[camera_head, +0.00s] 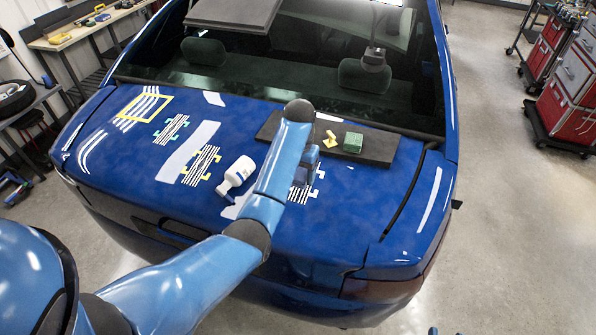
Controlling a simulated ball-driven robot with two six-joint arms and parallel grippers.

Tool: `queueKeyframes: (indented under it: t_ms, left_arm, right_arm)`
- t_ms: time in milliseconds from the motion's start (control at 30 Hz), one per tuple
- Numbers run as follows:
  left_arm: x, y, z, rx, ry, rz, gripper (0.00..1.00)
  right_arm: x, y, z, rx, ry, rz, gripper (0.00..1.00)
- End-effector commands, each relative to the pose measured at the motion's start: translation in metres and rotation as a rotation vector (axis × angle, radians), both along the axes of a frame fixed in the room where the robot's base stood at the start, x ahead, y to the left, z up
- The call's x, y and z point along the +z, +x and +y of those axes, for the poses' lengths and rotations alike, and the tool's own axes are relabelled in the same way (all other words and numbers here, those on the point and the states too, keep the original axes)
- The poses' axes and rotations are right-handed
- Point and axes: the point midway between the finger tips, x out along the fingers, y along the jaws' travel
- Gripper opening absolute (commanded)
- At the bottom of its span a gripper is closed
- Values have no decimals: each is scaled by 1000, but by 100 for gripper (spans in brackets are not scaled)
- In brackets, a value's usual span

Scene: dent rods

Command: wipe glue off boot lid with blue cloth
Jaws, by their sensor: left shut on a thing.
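The blue boot lid (345,205) fills the middle of the view. Several patches of striped marks with green or yellow tabs lie on it. My left arm reaches across the lid from the lower left. My left gripper (308,158) points down at the rightmost striped patch (299,196), partly hidden behind my own arm. It is shut on a small dark blue thing that looks like the blue cloth (301,177), low over or on that patch. I cannot tell whether they touch. Glue is hard to make out. My right gripper does not show.
A white bottle (236,175) lies on the lid left of my forearm. A dark board (378,148) near the rear window carries a green block (353,142) and a yellow piece (330,139). Workbenches stand at left, red tool cabinets (568,100) at right.

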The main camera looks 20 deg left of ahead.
Motion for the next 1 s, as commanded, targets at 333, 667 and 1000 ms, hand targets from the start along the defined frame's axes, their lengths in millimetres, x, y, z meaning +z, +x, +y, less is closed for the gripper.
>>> queueKeyframes:
  t_ms: [333,667,1000]
  left_arm:
    - [18,7,-1,0,0,-1,34]
    - [18,7,-1,0,0,-1,34]
    - [15,7,0,0,0,0,34]
  right_arm:
    - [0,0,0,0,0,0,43]
    - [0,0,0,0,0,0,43]
    - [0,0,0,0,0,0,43]
